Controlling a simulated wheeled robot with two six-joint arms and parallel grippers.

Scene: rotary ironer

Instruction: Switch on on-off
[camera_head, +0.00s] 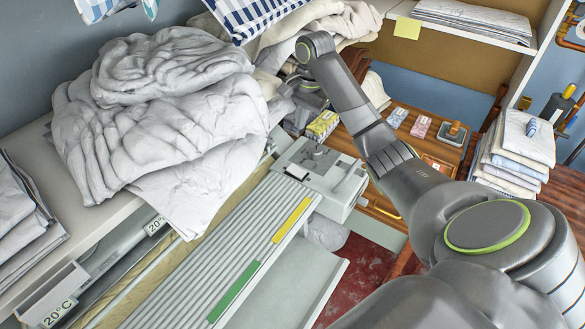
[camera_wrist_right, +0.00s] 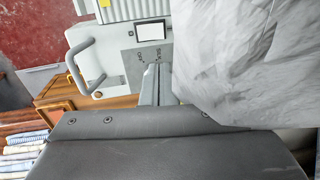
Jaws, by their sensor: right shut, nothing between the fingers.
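The rotary ironer's end housing (camera_head: 340,178) stands at the centre in the head view, beside the slatted roller bed. In the right wrist view the housing (camera_wrist_right: 108,70) carries a grey plate (camera_wrist_right: 130,62) with small dark lettering, seemingly the on-off marking. The switch itself is too small or hidden to make out. My right gripper (camera_wrist_right: 156,68) is shut and empty, its fingertips over the grey plate near the lettering. I cannot tell whether they touch it. In the head view this gripper (camera_head: 280,103) is partly hidden beside the laundry. My left gripper is not in view.
A large pile of white laundry (camera_head: 170,110) lies left of my right gripper and fills the right of the wrist view. The housing has a grey handle (camera_wrist_right: 80,65). A wooden drawer unit (camera_head: 440,145) with small boxes and folded linen (camera_head: 515,150) stand to the right.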

